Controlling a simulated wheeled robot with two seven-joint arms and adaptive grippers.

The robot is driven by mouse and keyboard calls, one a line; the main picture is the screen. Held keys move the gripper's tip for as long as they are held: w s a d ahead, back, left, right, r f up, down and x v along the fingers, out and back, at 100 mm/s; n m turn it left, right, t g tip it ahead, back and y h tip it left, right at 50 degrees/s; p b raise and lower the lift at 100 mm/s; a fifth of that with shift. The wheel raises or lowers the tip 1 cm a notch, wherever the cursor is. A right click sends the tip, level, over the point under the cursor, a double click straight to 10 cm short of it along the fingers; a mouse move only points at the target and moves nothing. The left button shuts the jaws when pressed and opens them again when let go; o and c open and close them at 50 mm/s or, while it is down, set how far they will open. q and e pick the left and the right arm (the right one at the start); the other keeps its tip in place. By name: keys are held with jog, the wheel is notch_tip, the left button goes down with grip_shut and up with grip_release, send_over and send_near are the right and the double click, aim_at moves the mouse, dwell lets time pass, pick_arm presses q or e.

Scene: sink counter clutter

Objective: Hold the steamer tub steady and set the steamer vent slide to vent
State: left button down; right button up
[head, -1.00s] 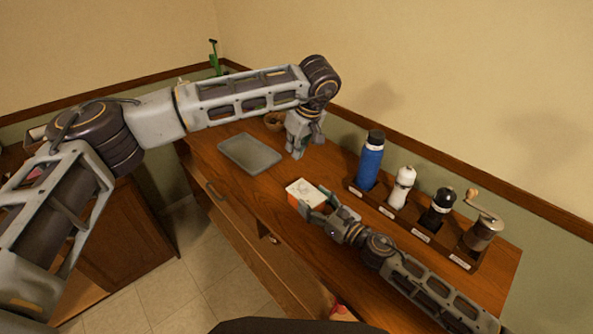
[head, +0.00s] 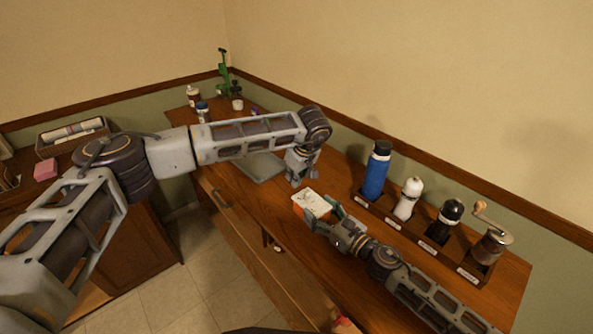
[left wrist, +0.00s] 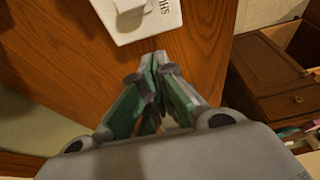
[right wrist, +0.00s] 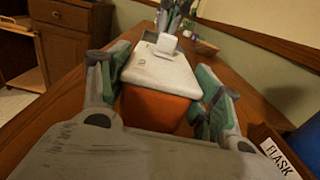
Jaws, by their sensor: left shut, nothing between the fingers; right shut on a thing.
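The steamer tub (right wrist: 155,106) has an orange-red body and a white lid. In the right wrist view it sits between the fingers of my right gripper (right wrist: 160,100), which is shut on its sides. The vent slide (right wrist: 166,43) is a raised white block at the lid's far end; it also shows in the left wrist view (left wrist: 128,5). In the head view the tub (head: 313,203) stands on the counter. My left gripper (head: 295,183) points down just behind the tub. In the left wrist view its fingertips (left wrist: 155,58) are together and empty, apart from the lid.
A rack with a blue flask (head: 376,172), a white mill (head: 408,199), a black mill (head: 443,222) and a grinder (head: 490,245) stands right of the tub. A grey tray (head: 262,168) lies left of my left gripper. Bottles (head: 194,97) stand at the far end.

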aim_at(308, 192)
pick_arm(q)
jog(key=shift+s+d+r, duration=0.1)
jog(key=shift+s+d, duration=1.3)
jog(key=shift+s, duration=0.05)
jog(key=shift+d, duration=0.1)
jog(key=shift+s+d, duration=1.25)
jog(key=shift+s, duration=0.05)
jog(key=shift+w+a, duration=0.35)
jog(key=shift+a, duration=0.05)
jog(key=shift+w+a, duration=1.1)
jog(key=v, duration=1)
